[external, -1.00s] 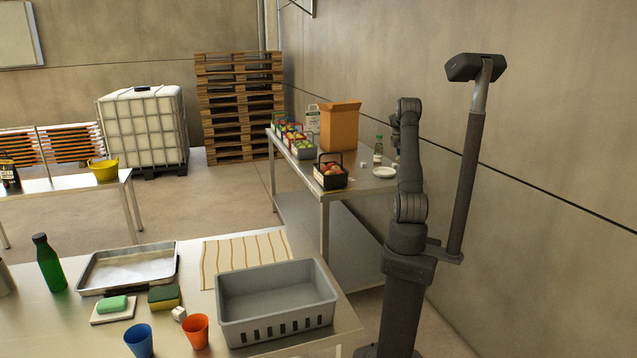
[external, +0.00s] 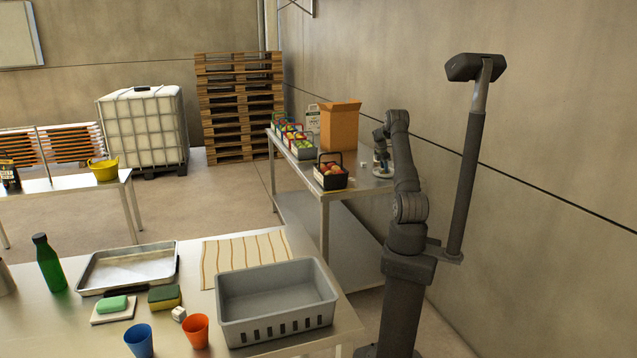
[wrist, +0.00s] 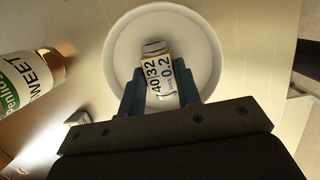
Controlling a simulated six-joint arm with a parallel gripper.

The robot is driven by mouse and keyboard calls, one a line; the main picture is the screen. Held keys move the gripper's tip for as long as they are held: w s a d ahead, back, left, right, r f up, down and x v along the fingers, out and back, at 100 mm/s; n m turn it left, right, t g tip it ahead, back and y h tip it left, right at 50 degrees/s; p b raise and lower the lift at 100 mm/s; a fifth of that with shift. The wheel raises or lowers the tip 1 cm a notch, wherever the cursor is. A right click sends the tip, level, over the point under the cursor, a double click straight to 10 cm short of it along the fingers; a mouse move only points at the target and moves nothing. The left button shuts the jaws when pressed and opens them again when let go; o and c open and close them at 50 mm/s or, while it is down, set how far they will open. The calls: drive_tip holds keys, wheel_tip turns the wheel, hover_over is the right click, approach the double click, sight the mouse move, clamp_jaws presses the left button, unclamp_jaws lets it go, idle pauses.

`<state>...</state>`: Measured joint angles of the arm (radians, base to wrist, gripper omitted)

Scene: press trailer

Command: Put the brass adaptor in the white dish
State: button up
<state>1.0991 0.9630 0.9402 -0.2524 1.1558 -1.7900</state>
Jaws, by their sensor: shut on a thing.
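My gripper (wrist: 161,92) is shut on a small piece (wrist: 158,68) in the wrist view. It carries a white printed label with dark figures, and little of its own colour shows; I take it for the brass adaptor. The round white dish (wrist: 208,60) lies directly behind the piece in the wrist view. Whether the piece touches the dish or is above it, I cannot tell. In the external view my gripper (external: 380,158) is low over the right end of the far table, largely covering the dish; the piece is too small to make out there.
A labelled bottle (wrist: 28,82) and a small white block (wrist: 77,118) are left of the dish in the wrist view. On the far table (external: 350,191) stand a black basket of fruit (external: 331,173), a cardboard box (external: 340,125) and several small baskets (external: 292,138). The wall is close on the right.

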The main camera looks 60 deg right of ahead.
drive_tip(key=o, duration=1.1)
drive_tip(key=shift+f, duration=0.1)
drive_tip(key=shift+c, duration=0.2)
drive_tip(key=v, duration=1.2)
drive_tip(key=x, duration=1.2)
drive_tip(key=shift+f, duration=0.1)
wheel_tip(320, 180, up, 3)
drive_tip(key=shift+f, duration=0.1)
drive_tip(key=shift+r, duration=0.7)
